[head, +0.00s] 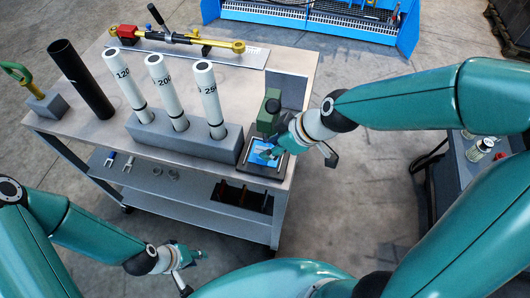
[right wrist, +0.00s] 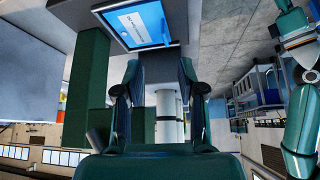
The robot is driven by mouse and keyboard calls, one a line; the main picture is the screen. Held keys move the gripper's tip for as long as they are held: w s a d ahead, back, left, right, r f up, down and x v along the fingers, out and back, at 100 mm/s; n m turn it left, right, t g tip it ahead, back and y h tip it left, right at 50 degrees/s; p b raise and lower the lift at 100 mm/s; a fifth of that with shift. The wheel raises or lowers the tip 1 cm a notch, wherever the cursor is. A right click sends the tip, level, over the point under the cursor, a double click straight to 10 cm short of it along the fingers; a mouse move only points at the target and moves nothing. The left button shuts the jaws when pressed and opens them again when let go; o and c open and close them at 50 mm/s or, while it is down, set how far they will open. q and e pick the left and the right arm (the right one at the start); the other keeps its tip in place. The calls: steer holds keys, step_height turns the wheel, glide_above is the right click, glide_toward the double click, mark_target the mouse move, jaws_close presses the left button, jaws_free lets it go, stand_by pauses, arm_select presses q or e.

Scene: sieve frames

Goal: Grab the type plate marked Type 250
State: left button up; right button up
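I cannot read "Type 250" on any plate. A blue panel with a white label (head: 264,152) lies in a dark frame at the cart's front right corner; it also shows at the top of the right wrist view (right wrist: 145,22), its text too small to read. My right gripper (head: 298,150) is over that corner, close to the panel. In the right wrist view its two fingers (right wrist: 157,95) stand apart with nothing held between them. My left gripper (head: 192,268) hangs in front of the cart, away from everything, its fingers apart and empty.
White tubes marked 120 (head: 122,75), 200 (head: 163,82) and 250 (head: 209,90) stand in a grey block (head: 170,138). A green block (head: 267,112) is beside my right gripper. A black tube (head: 80,78) and a yellow-ended tool (head: 180,38) are further back.

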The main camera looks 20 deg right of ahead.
steer(key=x, duration=0.2)
steer(key=s+b+x, duration=0.1)
steer(key=x, duration=0.2)
steer(key=shift+a+f, duration=0.1)
steer(key=shift+f, duration=0.3)
steer(key=shift+w+a+f, duration=0.15)
steer(key=shift+w+f, duration=0.1)
jaws_close()
